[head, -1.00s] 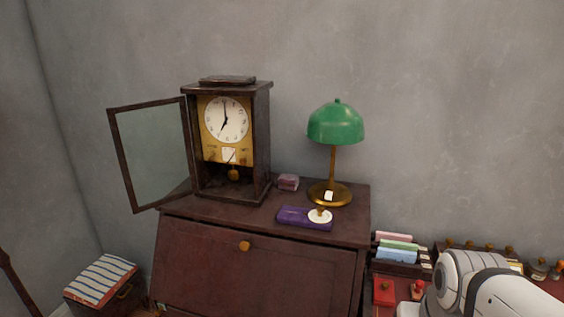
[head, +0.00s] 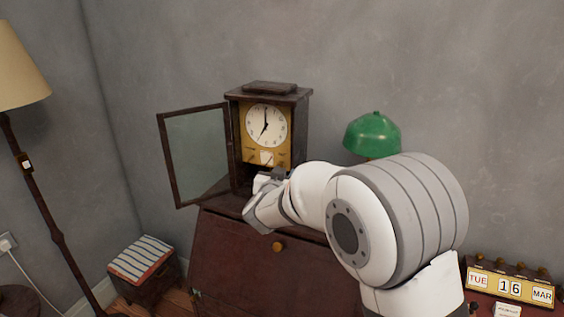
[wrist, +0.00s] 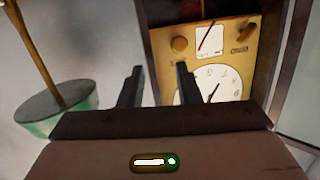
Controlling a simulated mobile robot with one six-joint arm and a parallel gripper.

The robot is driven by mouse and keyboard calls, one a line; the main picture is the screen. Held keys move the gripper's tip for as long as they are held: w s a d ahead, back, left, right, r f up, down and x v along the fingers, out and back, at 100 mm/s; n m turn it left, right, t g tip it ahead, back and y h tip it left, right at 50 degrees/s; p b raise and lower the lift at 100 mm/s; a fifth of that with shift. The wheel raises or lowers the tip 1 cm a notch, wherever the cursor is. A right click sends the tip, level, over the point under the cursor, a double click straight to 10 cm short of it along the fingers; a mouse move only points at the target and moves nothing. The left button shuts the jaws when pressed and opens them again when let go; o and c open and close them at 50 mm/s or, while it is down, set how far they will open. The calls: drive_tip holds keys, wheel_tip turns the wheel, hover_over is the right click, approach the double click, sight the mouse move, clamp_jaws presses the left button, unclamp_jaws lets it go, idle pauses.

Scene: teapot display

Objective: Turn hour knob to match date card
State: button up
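The clock (head: 270,128) stands on a desk, its glass door open to the left. Its white face (head: 266,125) reads about seven. The wrist view shows the clock upside down, with the brass panel (wrist: 222,75) holding a round knob (wrist: 180,45), a second, elongated knob (wrist: 246,30), and a white plate (wrist: 210,42) with a dark slanted pointer between them. Knob labels are too small to read. My gripper (wrist: 159,67) is open and empty; its right finger's tip is just short of the round knob.
The open glass door (head: 196,155) is left of the clock. A green lamp (head: 372,133) stands to the right, partly behind my arm. Calendar blocks (head: 509,287) read TUE 16 MAR at lower right. A striped-top box (head: 142,262) and a floor lamp (head: 40,180) are at left.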

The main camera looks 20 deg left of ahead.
sight(281, 165)
drive_tip(key=s+a+f+m+t+h, duration=0.1)
drive_tip(key=s+a+f+h, duration=0.1)
drive_tip(key=a+h, duration=0.15)
drive_tip(key=w+p, duration=0.2)
drive_tip(key=w, duration=0.5)
drive_tip(key=shift+w+p, duration=0.2)
drive_tip(key=shift+p, duration=0.2)
drive_tip(key=shift+y, duration=0.25)
drive_tip(key=shift+c, duration=0.4)
drive_tip(key=shift+a, duration=0.1)
clamp_jaws()
